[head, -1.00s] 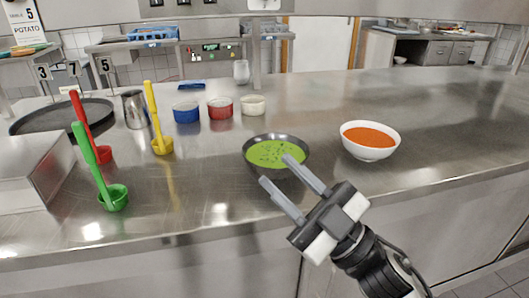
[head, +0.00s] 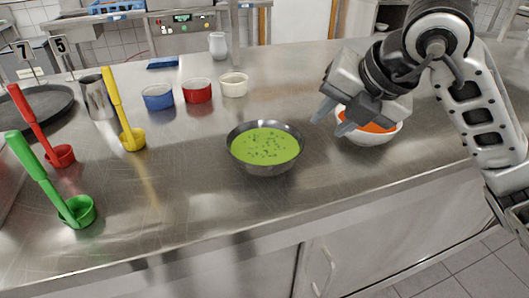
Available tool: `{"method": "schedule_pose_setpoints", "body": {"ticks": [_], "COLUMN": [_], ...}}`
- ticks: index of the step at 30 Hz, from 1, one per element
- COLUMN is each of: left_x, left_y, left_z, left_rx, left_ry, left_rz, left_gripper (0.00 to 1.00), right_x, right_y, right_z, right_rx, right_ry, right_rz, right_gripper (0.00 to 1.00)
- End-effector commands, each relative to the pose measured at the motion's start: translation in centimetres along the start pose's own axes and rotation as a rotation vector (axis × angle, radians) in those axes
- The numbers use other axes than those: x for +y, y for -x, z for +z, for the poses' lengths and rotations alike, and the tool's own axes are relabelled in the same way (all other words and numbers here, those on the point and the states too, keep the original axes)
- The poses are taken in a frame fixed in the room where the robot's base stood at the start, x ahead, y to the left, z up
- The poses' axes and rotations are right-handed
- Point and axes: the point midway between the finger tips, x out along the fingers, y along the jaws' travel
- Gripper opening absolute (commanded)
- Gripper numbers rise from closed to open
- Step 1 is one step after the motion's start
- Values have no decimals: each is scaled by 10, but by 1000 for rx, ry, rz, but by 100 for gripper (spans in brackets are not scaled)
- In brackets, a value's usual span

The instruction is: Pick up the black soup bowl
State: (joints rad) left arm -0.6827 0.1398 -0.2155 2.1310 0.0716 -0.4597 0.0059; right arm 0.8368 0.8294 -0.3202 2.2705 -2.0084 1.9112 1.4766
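The black soup bowl (head: 268,167) stands upright on the steel counter near its front edge, full of green soup with dark bits. My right gripper (head: 328,119) is to the right of the bowl and apart from it, above the counter. Its two grey fingers are spread with a gap between them, and nothing is held. A white bowl (head: 366,137) of orange soup is behind and below this gripper, partly hidden by it. My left gripper is not in view.
Green (head: 77,211), red (head: 61,156) and yellow (head: 132,139) ladles stand at the left. Blue (head: 158,97), red (head: 197,91) and white (head: 234,85) small bowls stand behind. A metal jug (head: 97,98) is at the back left. The counter directly around the black bowl is clear.

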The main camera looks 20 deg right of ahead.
Motion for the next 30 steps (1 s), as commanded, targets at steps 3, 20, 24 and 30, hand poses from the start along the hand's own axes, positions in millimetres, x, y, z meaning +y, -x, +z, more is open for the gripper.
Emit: {"method": "schedule_pose_setpoints", "body": {"ticks": [3, 20, 24, 30], "left_x": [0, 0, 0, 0], "left_y": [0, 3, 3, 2], "left_z": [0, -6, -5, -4], "left_rx": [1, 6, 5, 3], "left_ry": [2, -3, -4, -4], "left_rz": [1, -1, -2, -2], "left_gripper": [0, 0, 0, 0], "right_x": [-1, 2, 1, 2], "right_y": [-27, -91, -106, -109], "right_z": [-1, 5, 5, 5], "right_rx": [6, 7, 4, 3], "right_ry": [-1, 2, 2, 4], "right_rz": [-2, 1, 1, 3], "right_gripper": [31, 31, 31, 31]}}
